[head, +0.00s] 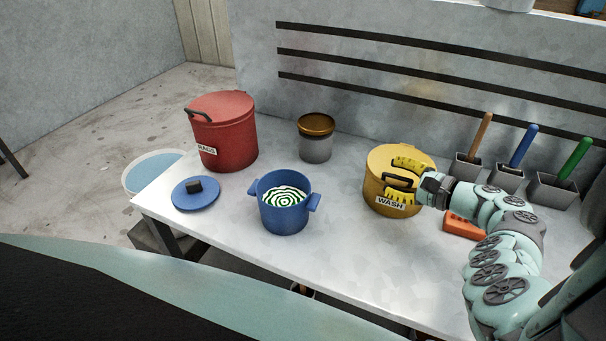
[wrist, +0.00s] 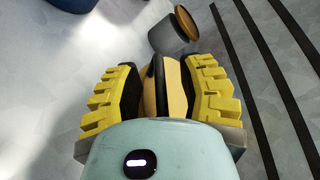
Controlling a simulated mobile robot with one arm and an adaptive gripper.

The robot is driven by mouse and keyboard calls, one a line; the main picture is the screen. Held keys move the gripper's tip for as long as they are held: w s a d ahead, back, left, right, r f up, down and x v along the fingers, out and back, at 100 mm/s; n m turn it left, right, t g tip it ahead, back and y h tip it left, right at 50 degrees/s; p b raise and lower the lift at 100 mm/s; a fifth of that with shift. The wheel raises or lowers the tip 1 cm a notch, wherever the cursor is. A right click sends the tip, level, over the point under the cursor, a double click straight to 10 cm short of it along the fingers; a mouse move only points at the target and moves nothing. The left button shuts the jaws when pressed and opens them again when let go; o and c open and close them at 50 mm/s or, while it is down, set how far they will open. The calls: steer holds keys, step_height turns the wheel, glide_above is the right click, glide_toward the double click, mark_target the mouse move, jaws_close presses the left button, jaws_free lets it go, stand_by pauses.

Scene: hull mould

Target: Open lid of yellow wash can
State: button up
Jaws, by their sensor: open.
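The yellow wash can (head: 377,195) stands on the right half of the table with a "WASH" label on its front. Its yellow lid (head: 388,156) is on, with a dark handle (head: 399,182) at the front side. My gripper (head: 404,180) is at the can's lid, its yellow ridged fingers open on two sides of the handle. In the wrist view my gripper (wrist: 160,95) has its fingers spread, with the dark handle (wrist: 158,85) and yellow lid (wrist: 174,84) between them. I cannot tell whether the fingers touch the handle.
A red "RAGS" can (head: 228,135) and a blue pot (head: 284,215), its blue lid (head: 196,195) beside it, stand left. A grey jar with a brown lid (head: 316,125) stands behind. Several brush holders (head: 506,178) and an orange block (head: 461,226) are right of the can.

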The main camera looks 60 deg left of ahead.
steer(key=shift+c, duration=0.2)
jaws_close()
stand_by(0.4)
